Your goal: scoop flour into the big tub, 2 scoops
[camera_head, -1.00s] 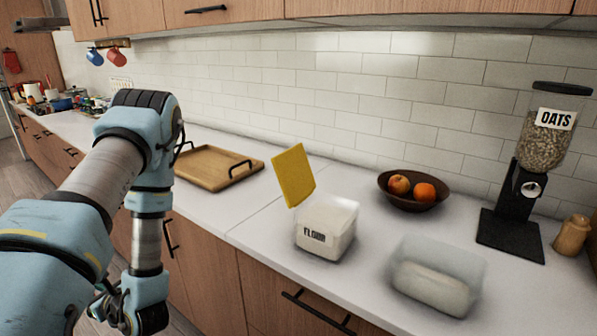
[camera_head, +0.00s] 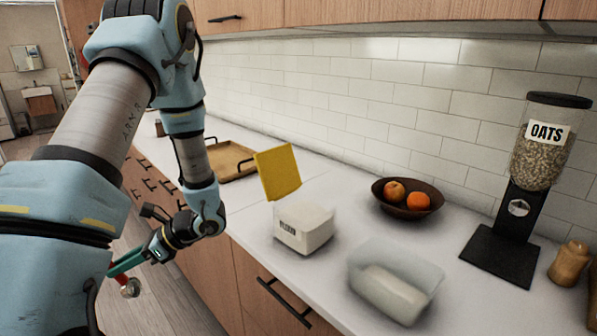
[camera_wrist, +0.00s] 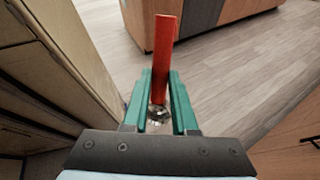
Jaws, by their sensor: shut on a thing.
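My gripper (camera_wrist: 160,103) is shut on a scoop with a red handle (camera_wrist: 165,55); a small shiny metal part shows between the green fingers. The big tub (camera_head: 418,268) is translucent and open, to the right of the flour tub. Something pale covers its bottom; I cannot tell what.
A brown bowl (camera_head: 383,194) with two orange-coloured fruits stands behind the tubs. An oats dispenser (camera_head: 503,250) and a small wooden jar (camera_head: 569,265) stand at the right. A wooden tray (camera_head: 232,161) lies at the back left. Cabinet fronts (camera_head: 205,225) drop below the counter edge.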

